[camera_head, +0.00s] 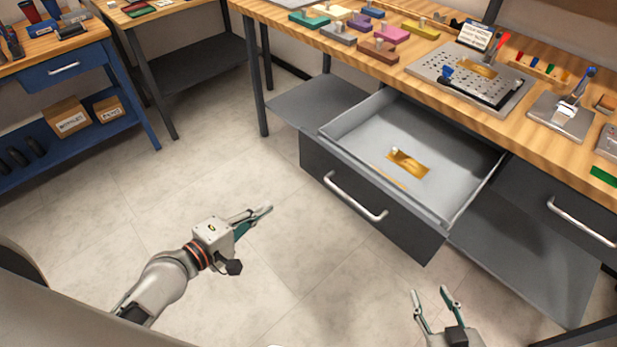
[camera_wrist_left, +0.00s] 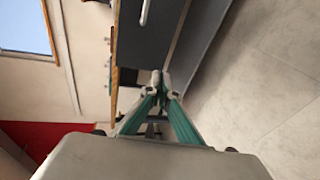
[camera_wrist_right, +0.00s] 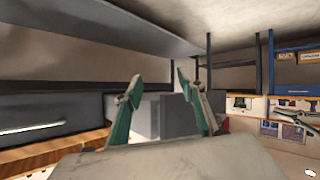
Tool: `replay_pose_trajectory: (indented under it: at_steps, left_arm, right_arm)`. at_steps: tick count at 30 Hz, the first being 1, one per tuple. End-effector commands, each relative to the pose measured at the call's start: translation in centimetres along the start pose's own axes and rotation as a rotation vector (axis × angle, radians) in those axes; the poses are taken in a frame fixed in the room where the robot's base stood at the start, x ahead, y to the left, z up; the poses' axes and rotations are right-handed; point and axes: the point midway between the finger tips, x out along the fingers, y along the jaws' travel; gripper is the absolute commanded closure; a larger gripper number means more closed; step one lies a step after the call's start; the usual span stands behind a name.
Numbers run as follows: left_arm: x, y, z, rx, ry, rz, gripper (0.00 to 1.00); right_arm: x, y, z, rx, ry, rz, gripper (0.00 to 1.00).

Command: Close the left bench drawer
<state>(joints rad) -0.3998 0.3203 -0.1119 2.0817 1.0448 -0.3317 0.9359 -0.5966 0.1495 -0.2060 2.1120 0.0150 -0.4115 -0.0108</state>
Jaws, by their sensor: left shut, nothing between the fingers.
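The left bench drawer (camera_head: 375,193) is pulled out from under the wooden bench, with a dark front and a silver bar handle (camera_head: 355,197). Inside it lie a brass plate (camera_head: 408,164) and a thin brass-coloured strip. My left gripper (camera_head: 262,212) is shut and empty, to the left of the drawer front and apart from it. In the left wrist view its fingertips (camera_wrist_left: 160,82) meet near dark drawer surfaces. My right gripper (camera_head: 434,294) is open and empty in front of the drawer's right corner; its spread fingers show in the right wrist view (camera_wrist_right: 158,80).
A second drawer (camera_head: 585,222) to the right is shut. The bench top (camera_head: 395,70) holds coloured blocks, a perforated plate (camera_head: 470,76) and a small stand (camera_head: 562,115). A blue bench (camera_head: 75,85) with boxes stands at left. The floor (camera_head: 200,180) before the drawer is clear.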

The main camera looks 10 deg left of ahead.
Motion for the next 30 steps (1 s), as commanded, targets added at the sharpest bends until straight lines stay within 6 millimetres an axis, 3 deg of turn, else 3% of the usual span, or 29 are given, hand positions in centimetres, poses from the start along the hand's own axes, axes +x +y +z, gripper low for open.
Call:
replay_pose_trajectory:
  at_steps: [1,9,13,17,22,30]
  left_arm:
    - [0.6,-1.6,-0.3,-0.157,-0.021,0.011,1.0]
    - [2.4,-1.0,-1.8,-1.04,-0.171,0.076,1.0]
    - [2.8,-0.6,-2.2,-1.33,-0.231,0.075,1.0]
    - [2.9,0.0,-2.5,-1.478,-0.265,0.073,1.0]
    - [3.7,1.2,-2.5,-1.51,-0.283,0.081,1.0]
    - [8.2,2.9,-1.9,-1.502,-0.287,0.087,1.0]
  right_arm:
    - [0.7,-0.7,2.5,0.001,-0.021,-0.009,0.6]
    - [1.9,-2.5,7.6,0.0,-0.072,-0.037,0.6]
    - [2.1,-3.0,9.0,0.001,-0.091,-0.047,0.6]
    - [2.1,-3.2,9.4,0.0,-0.095,-0.05,0.6]
    - [2.1,-2.9,8.7,-0.003,-0.086,-0.044,0.6]
    - [1.7,-2.2,8.2,-0.008,-0.086,-0.03,0.6]
